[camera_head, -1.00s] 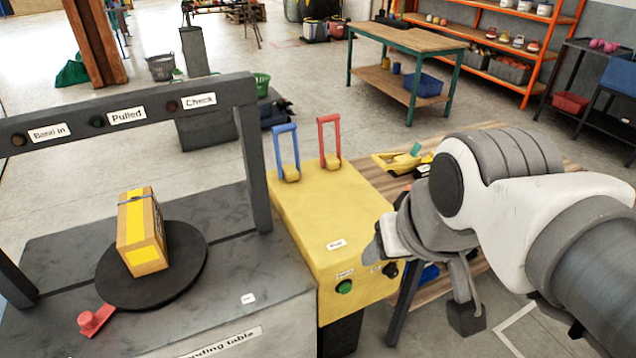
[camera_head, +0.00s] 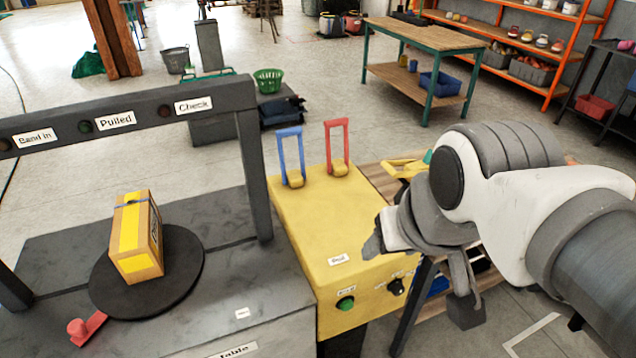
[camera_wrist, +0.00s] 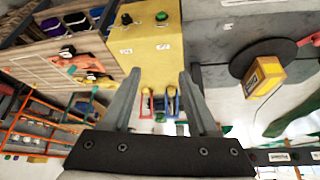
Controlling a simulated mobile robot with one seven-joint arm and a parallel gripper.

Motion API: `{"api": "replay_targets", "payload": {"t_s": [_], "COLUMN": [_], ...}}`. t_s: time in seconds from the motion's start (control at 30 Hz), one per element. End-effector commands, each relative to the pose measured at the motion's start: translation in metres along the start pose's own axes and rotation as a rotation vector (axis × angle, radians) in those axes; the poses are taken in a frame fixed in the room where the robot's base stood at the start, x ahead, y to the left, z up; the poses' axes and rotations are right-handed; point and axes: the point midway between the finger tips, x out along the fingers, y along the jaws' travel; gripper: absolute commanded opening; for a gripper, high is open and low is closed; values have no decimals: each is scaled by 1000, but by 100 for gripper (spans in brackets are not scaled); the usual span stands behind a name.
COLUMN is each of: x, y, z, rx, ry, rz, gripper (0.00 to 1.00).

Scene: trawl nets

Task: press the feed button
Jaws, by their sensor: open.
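A green button (camera_head: 345,303) sits on the front face of a yellow machine (camera_head: 310,225), under a small label too small to read surely. A black knob (camera_head: 396,286) is to its right. In the wrist view the green button (camera_wrist: 162,17) and the knob (camera_wrist: 126,19) show at the top, beyond the fingers. My gripper (camera_head: 378,246) is in front of the machine's right side in the head view, above the level of the button and apart from it. In the wrist view my gripper (camera_wrist: 160,100) has its fingers spread with nothing between them.
Blue (camera_head: 290,157) and red (camera_head: 337,148) handles stand on the machine's top. To the left, a grey table with an overhead frame (camera_head: 120,118) holds a yellow-banded box (camera_head: 137,238) on a black disc (camera_head: 185,285). A red lever (camera_head: 87,327) is at its front. A wooden bench is behind my arm.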

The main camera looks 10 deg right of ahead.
Motion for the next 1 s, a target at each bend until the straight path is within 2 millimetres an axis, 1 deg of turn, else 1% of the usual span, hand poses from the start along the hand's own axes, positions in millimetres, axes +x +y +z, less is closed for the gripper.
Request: {"api": "replay_targets", "payload": {"t_s": [0.2, 0.27, 0.3, 0.37, 0.4, 0.53, 1.0], "x": [0, 0, 0, 0, 0, 0, 0], "y": [0, 0, 0, 0, 0, 0, 0], "z": [0, 0, 0, 0, 0, 0, 0], "rx": [0, 0, 0, 0, 0, 0, 0], "ry": [0, 0, 0, 0, 0, 0, 0], "rz": [0, 0, 0, 0, 0, 0, 0], "gripper": [60, 49, 42, 31, 24, 1, 0]}}
